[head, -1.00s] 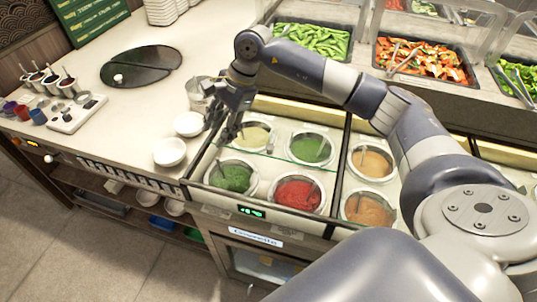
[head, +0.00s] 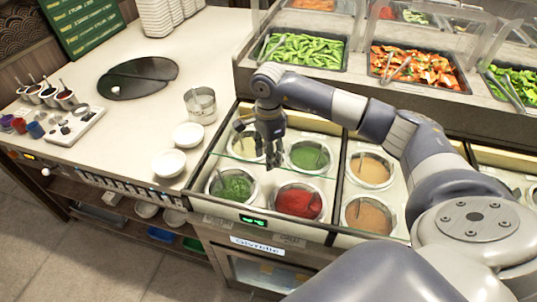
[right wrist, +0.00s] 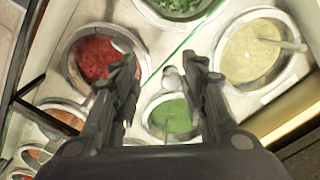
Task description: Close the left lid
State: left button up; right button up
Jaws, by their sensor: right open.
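The left lid looks like a clear pane over the left section of sauce wells; its thin greenish edge (head: 235,156) runs across between the back and front rows. How far the pane reaches is hard to tell. Under or around it are a cream sauce (head: 244,143), a green sauce (head: 310,155), a chopped green herb well (head: 232,187) and a red sauce (head: 297,202). My right gripper (head: 273,163) points down above the middle of these wells, open and empty. In the right wrist view its fingers (right wrist: 162,68) are apart, near the greenish edge. My left gripper is not in view.
Two tan sauce wells (head: 371,168) lie right of a dark divider. White bowls (head: 168,162) and a metal pot (head: 200,105) stand on the counter to the left. Food trays (head: 305,49) behind glass guards stand at the back.

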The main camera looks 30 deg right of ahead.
jog(key=shift+f, duration=0.8)
